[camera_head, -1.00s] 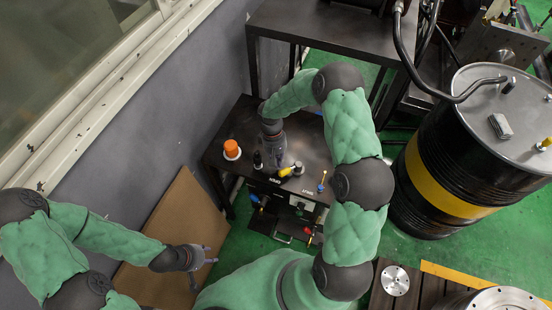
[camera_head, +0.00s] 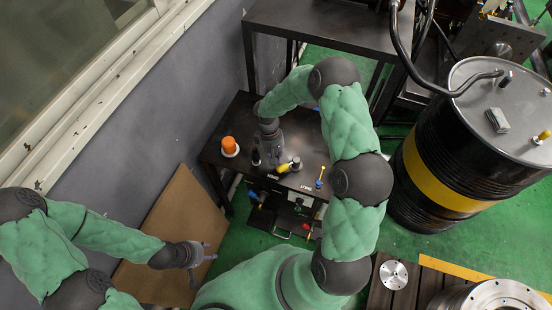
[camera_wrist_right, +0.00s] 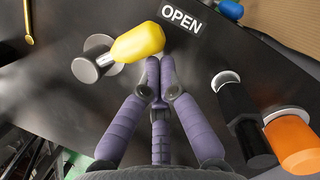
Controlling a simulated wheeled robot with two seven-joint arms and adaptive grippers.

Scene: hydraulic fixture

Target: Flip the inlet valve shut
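The inlet valve has a yellow handle (camera_head: 284,168) on a silver pivot (camera_head: 296,163), on the dark bench top. In the right wrist view the yellow handle (camera_wrist_right: 138,43) points from its pivot (camera_wrist_right: 90,62) toward the OPEN label (camera_wrist_right: 181,19). My right gripper (camera_wrist_right: 160,62) is shut and empty, its purple fingertips together close beside the handle's free end. I cannot tell whether they touch it. In the head view that gripper (camera_head: 275,159) is behind the handle. My left gripper (camera_head: 211,252) is open and empty, away from the bench, above the brown board.
A black knob (camera_head: 256,157) and an orange knob (camera_head: 230,146) stand left of the valve; a blue-tipped yellow rod (camera_head: 320,178) stands to the right. A black drum (camera_head: 437,175) stands right of my right arm. The bench (camera_head: 234,121) is mostly clear behind.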

